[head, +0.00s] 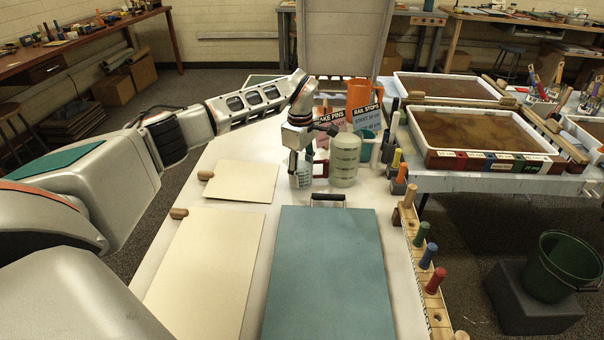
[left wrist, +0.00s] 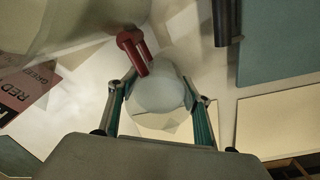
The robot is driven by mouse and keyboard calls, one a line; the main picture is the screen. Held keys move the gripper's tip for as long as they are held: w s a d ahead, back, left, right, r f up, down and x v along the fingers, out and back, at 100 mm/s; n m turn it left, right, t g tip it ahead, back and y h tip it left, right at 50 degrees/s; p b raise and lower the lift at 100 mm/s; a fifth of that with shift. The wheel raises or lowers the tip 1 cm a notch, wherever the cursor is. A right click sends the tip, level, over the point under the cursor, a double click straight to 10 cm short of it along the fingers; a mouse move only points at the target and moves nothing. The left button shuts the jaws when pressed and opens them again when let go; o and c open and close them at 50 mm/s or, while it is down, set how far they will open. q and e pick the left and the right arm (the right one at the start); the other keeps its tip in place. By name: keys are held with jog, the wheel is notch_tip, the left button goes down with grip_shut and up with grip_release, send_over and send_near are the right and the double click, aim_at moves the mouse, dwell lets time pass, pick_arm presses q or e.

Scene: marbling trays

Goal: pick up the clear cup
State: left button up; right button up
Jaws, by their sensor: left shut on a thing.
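The clear cup (head: 303,181) is a small translucent cup with dark markings, upright at the far end of the white table. My left gripper (head: 301,166) reaches down over it. In the left wrist view the cup (left wrist: 158,94) is a pale round shape between the two fingers of the left gripper (left wrist: 160,100). The fingers are shut on it from both sides. The cup's underside is hidden, so I cannot tell whether it touches the table. My right gripper is in neither view.
A translucent jug (head: 344,160) stands close right of the cup. A red-handled thing (head: 321,168) is between them, also close in the left wrist view (left wrist: 131,42). Signs and an orange container (head: 358,92) stand behind. A blue board (head: 328,280) and cream sheets (head: 205,270) lie nearer.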

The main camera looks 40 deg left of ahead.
pick_arm(q)
jog(key=shift+s, duration=0.1)
jog(key=shift+s+d+r+p, duration=0.25)
jog(key=shift+s+r+p, duration=0.05)
jog(key=shift+r, duration=0.3)
jog(key=shift+s+d+r, duration=0.25)
jog(key=shift+s+r, duration=0.2)
jog(key=shift+s+d+r+p, duration=0.55)
jog(key=shift+s+d+r, duration=0.35)
jog(key=shift+s, duration=0.6)
jog(key=shift+s+d+r+p, duration=0.5)
jog(key=shift+s+d+r, duration=0.4)
jog(key=shift+s, duration=0.6)
jog(key=shift+s+d+r+p, duration=0.55)
jog(key=shift+s+d+r, duration=0.35)
jog(key=shift+s, duration=0.6)
jog(key=shift+s+d+r, duration=0.2)
jog(key=shift+s+d, duration=0.2)
jog(key=shift+s, duration=0.15)
jog(key=shift+r, duration=0.1)
